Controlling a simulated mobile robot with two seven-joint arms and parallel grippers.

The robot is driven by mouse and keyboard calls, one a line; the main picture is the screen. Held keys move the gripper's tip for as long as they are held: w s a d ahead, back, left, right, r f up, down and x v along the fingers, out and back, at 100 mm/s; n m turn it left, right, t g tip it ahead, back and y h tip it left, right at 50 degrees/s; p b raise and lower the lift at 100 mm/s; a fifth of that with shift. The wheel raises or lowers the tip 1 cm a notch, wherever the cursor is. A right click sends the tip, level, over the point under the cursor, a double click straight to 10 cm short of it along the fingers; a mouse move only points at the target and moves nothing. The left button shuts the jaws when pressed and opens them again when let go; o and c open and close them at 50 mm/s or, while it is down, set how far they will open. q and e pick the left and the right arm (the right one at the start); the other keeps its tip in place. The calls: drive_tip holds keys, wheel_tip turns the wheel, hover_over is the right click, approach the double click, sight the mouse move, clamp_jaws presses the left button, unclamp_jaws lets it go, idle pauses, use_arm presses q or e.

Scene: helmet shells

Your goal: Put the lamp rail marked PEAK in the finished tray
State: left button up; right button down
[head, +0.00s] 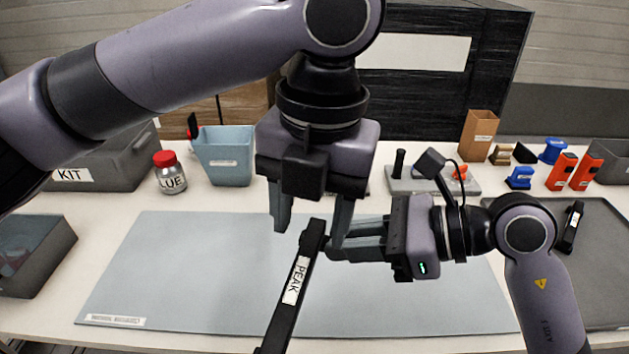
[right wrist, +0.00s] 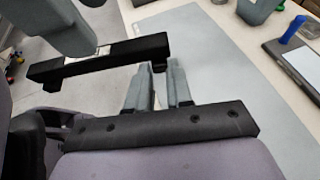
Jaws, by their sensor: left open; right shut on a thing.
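The black lamp rail marked PEAK (head: 294,282) is held above the blue-grey mat, slanting toward the front edge. My right gripper (head: 340,250) is shut on it near its upper end. The rail also shows in the right wrist view (right wrist: 95,58), beyond the right gripper's fingers (right wrist: 160,72). My left gripper (head: 311,222) is open above the rail's upper end, with its fingers pointing down on either side; whether they touch it I cannot tell. A dark grey tray (head: 603,285) at the right holds another black rail (head: 572,227); I see no readable tray label.
The blue-grey mat (head: 190,270) is clear on the table. A KIT bin (head: 110,165), a GLUE jar (head: 170,175) and a blue bin (head: 225,155) stand at back left. A grey fixture (head: 405,182) and red and blue parts (head: 562,170) stand at back right.

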sight(310, 256)
use_arm(q)
drive_tip(key=f, duration=0.7)
drive_tip(key=shift+w+a+f, duration=0.1)
drive_tip(key=shift+a+f, duration=0.1)
drive_tip(key=shift+a, duration=0.05)
drive_tip(key=shift+c, duration=0.3)
clamp_jaws()
drive_tip(key=shift+d, duration=0.1)
use_arm(e)
drive_tip(key=c, duration=0.9)
unclamp_jaws()
drive_tip(key=shift+c, duration=0.2)
